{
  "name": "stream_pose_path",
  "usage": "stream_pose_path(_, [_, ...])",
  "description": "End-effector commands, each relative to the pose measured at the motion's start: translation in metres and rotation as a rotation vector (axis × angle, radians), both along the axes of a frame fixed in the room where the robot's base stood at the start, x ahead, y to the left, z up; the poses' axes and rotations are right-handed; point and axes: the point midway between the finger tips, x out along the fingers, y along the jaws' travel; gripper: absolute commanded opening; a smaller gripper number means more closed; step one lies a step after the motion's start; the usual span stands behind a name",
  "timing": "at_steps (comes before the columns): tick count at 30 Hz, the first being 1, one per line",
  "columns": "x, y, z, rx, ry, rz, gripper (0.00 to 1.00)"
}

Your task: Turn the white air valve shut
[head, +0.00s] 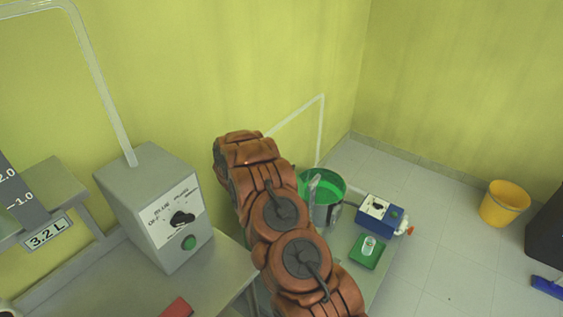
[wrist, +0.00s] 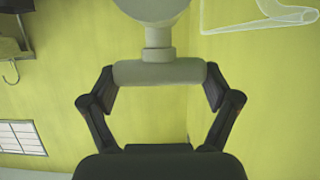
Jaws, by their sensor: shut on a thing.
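The white air valve (wrist: 158,72) shows close up in the wrist view as a pale grey-white crossbar on a short stem, below a rounded body cut off by the top edge. The crossbar lies level in the picture. My gripper (wrist: 159,88) has one finger at each end of this crossbar and is shut on it, with the fingers spread to its length. In the head view my orange-brown arm reaches toward the back wall, and I cannot make out the gripper or the valve there.
A grey control box (head: 150,205) with a black knob and green button stands left of my arm. A green-lined bucket (head: 328,197), a blue-and-white device (head: 380,217) and a green tray (head: 367,251) are to its right. A yellow bucket (head: 504,204) stands on open floor.

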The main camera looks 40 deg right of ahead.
Motion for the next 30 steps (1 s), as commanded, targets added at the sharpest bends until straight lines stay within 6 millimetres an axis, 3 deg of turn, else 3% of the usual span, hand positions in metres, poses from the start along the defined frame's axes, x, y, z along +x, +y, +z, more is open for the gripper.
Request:
stream_pose_path(12, [-0.0003, -0.0009, 0.0009, -0.002, -0.002, -0.005, 0.53])
stream_pose_path(13, [-0.0004, -0.001, 0.0009, -0.002, -0.002, -0.005, 0.9])
stream_pose_path(16, [-0.0003, -0.0007, 0.0007, -0.002, -0.001, -0.004, 1.0])
stream_pose_path(30, [0.0002, 0.0, 0.0079, -0.001, -0.001, -0.003, 1.0])
